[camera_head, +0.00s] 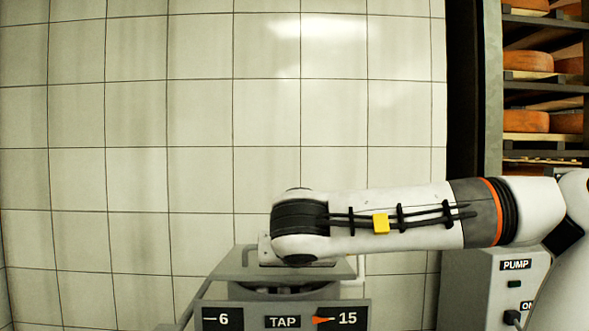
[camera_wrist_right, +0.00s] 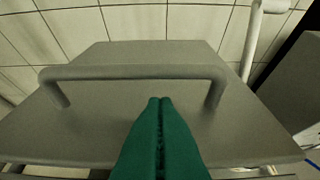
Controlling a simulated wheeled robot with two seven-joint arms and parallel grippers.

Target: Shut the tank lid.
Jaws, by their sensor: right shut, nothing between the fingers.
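The tank lid (camera_wrist_right: 125,60) is a grey plate with a raised bar handle (camera_wrist_right: 135,72), filling much of the right wrist view. My right gripper (camera_wrist_right: 160,99) has green fingers pressed together and empty. Its tips are over the lid, between the handle's two legs and just on the near side of the bar; I cannot tell whether they touch. In the head view, the grey plate (camera_head: 228,262) shows above the tank's front panel (camera_head: 250,318), partly hidden by my right arm. That arm hides the gripper there. I cannot tell the lid's exact angle. My left gripper is not in view.
A grey box marked PUMP (camera_head: 477,285) stands right of the tank. A rack (camera_head: 493,80) with orange cheese wheels (camera_head: 528,61) is at the far right. A tiled wall (camera_head: 200,110) is behind. A light pipe (camera_wrist_right: 252,40) rises right of the lid.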

